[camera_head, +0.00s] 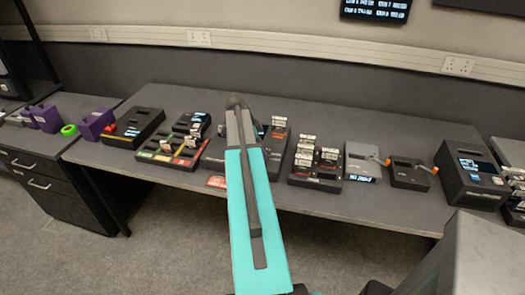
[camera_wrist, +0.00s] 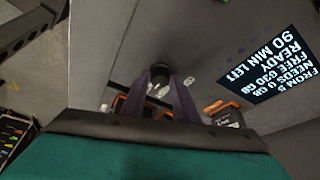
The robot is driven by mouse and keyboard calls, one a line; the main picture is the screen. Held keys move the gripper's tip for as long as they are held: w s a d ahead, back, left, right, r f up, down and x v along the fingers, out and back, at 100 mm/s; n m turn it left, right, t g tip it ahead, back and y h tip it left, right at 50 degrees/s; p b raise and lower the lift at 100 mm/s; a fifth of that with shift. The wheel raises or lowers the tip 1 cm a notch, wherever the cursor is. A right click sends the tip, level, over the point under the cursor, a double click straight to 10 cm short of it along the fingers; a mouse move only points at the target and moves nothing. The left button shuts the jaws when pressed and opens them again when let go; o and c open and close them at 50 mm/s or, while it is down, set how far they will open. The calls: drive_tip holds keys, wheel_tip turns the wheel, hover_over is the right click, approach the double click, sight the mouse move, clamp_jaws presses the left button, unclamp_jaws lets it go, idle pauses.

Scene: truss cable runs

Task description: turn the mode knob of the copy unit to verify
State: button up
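In the wrist view the copy unit (camera_wrist: 205,60) shows as a grey face with a lit display (camera_wrist: 268,58) reading "FROM 5, NEEDS 0 GB, FREE 630 GB, READY, 90 MIN LEFT". A dark round knob (camera_wrist: 160,72) stands on it near the picture's middle, with small pale marks beside it. My gripper (camera_wrist: 161,85) points at the knob, its two dark fingers apart on either side of it. I cannot tell whether they touch it. The knob's setting is not readable. In the head view my teal arm covers the gripper and much of the unit.
Along the table (camera_head: 400,205) stand a tray with coloured slots (camera_head: 172,150) at left, a dark rack of cartridges (camera_head: 317,168) right of my arm, and a grey box with an orange-handled unit (camera_head: 410,173) farther right. Purple blocks (camera_head: 97,123) sit at far left.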

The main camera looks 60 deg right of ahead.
drive_tip(key=shift+c, duration=1.1)
drive_tip(key=shift+n+b, duration=0.35)
drive_tip(key=shift+n, duration=0.05)
drive_tip(key=shift+s+a+f+n+t+h+b, duration=0.1)
drive_tip(key=shift+n+t+h+b, duration=0.15)
drive_tip(key=shift+n+b, duration=0.25)
drive_tip(key=shift+a+n+t+h+b, duration=0.15)
drive_tip(key=shift+n+h+b, duration=0.15)
drive_tip(key=shift+n, duration=0.4)
drive_tip(key=n+t+b, duration=0.1)
drive_tip(key=n, duration=0.2)
drive_tip(key=shift+s+d+h, duration=0.1)
drive_tip(key=shift+s+h, duration=0.05)
drive_tip(key=shift+h, duration=0.1)
drive_tip(key=shift+n+t+b, duration=0.45)
drive_tip(key=shift+n+t, duration=0.15)
drive_tip(key=shift+n, duration=0.7)
